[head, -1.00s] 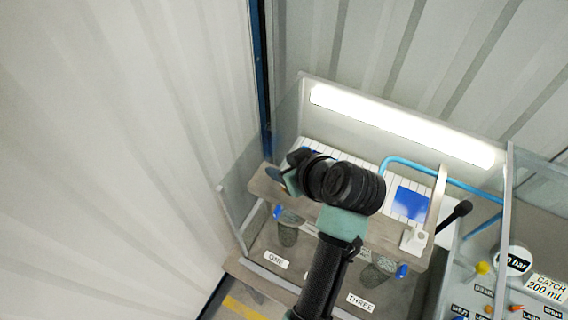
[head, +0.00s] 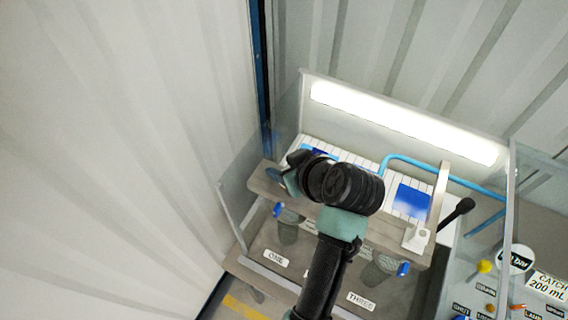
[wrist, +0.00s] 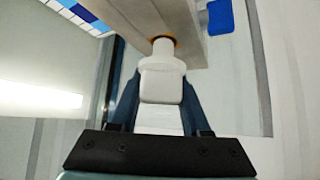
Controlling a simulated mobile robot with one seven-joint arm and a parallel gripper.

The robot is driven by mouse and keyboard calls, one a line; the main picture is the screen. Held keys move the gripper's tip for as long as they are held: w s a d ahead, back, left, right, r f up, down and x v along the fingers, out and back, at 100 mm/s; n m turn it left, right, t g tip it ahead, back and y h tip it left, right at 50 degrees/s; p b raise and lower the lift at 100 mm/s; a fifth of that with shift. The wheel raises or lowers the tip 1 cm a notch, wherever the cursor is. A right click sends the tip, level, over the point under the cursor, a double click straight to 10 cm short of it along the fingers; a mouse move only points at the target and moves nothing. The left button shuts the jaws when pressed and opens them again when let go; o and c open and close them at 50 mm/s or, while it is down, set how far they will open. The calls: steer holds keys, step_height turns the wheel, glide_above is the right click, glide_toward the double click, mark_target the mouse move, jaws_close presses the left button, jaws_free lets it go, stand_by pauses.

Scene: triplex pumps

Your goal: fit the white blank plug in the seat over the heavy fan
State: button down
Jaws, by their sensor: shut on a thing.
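The white blank plug (wrist: 162,84) is in my gripper (wrist: 158,97), whose dark fingers are shut on either side of it in the wrist view. The plug's narrow end is at an orange-rimmed seat (wrist: 166,40) in the underside or face of a grey-brown block. I cannot tell how deep the end sits. In the head view my forearm hides the plug and the seat, and the hand is only partly seen behind it. I cannot make out a heavy fan in either view.
A wooden-looking shelf (head: 262,183) runs across the bench, with labels ONE (head: 276,257) and THREE (head: 361,301) below. A clear side panel (head: 232,215) stands left.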

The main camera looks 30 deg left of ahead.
steer(key=shift+f+b, duration=0.45)
steer(key=shift+f, duration=0.25)
steer(key=shift+c, duration=1.4)
jaws_free()
steer(key=shift+f, duration=0.1)
steer(key=shift+s, duration=0.15)
steer(key=b+v, duration=0.3)
steer(key=v, duration=1)
steer(key=shift+w+d, duration=0.15)
steer(key=shift+w, duration=0.05)
